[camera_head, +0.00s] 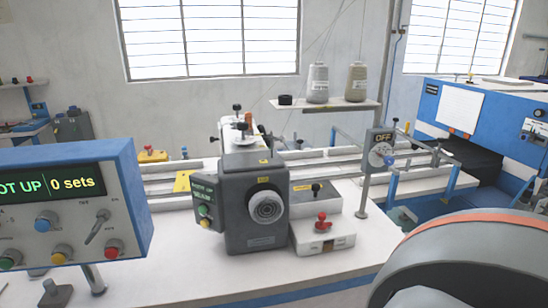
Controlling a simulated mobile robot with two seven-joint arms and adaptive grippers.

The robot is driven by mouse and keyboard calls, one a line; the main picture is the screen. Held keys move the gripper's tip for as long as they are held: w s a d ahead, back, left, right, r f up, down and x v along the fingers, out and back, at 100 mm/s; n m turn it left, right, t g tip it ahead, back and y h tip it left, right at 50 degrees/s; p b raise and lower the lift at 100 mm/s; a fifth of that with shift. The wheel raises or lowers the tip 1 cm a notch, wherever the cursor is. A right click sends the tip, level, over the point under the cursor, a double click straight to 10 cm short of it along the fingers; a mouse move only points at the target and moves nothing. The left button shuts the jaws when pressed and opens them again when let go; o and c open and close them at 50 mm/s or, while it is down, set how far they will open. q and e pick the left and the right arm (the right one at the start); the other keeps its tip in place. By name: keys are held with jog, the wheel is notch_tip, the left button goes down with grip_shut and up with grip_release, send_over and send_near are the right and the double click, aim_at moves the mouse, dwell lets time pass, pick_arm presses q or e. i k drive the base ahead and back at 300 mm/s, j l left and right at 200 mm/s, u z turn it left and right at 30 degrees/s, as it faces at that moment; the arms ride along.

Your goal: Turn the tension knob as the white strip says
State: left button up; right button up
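A dark grey machine head (238,232) stands on the white table in the middle of the head view. A round ribbed knob (266,207) sits on its front face and may be the tension knob. I see no white strip that I can identify for certain, and no readable wording on one. A smaller dial (381,155) sits under an OFF sign (383,137) on a post to the right. Neither of my grippers shows in this view, and nothing touches the knob.
A blue control panel (136,188) at left reads "OT UP | 0 sets", its left part cut off. A white box with a red knob (321,222) stands right of the machine head. Two thread cones (318,84) stand on a shelf behind. The table front (190,275) is clear.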

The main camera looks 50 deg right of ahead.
aim_at(242, 126)
jog(key=z, duration=1.2)
jog(key=i+l+u, duration=0.1)
jog(key=l, duration=0.25)
jog(key=i+l, duration=0.1)
jog(key=l+u, duration=0.05)
